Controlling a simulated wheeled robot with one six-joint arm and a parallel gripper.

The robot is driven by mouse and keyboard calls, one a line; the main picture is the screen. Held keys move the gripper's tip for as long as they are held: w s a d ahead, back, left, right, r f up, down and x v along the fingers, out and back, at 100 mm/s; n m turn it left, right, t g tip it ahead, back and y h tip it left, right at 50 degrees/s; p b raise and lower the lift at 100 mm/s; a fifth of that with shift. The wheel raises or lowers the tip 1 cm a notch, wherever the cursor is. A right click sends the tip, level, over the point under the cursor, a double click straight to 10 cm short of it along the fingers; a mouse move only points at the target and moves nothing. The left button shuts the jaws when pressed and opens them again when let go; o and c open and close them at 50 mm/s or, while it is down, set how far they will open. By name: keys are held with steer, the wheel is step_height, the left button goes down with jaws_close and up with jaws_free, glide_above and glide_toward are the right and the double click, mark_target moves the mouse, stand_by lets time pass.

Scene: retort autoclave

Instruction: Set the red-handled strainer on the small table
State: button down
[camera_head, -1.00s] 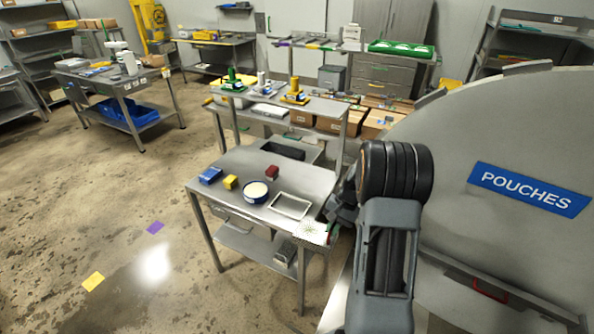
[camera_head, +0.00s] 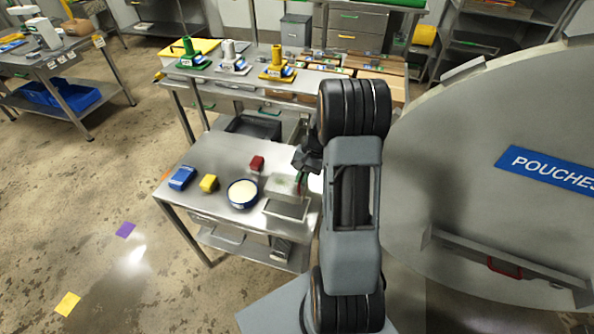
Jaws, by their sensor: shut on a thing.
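The strainer (camera_head: 282,184) shows as a pale, flat mesh piece with a bit of red handle at its right end. My gripper (camera_head: 304,168) is shut on it by the handle side; the fingertips are partly hidden by my arm. The strainer is over the right part of the small steel table (camera_head: 222,157), just behind a shallow rectangular tray (camera_head: 286,209). I cannot tell whether it touches the tabletop.
A large round door (camera_head: 480,210) is at right.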

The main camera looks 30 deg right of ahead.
steer(key=shift+f+b, duration=3)
steer(key=shift+f, duration=1.15)
steer(key=c, duration=1.1)
jaws_free()
steer(key=b+v, duration=0.1)
steer(key=v, duration=1.2)
steer(key=shift+w+d+r, duration=0.1)
steer(key=shift+d+r, duration=0.15)
steer(key=shift+r, duration=0.05)
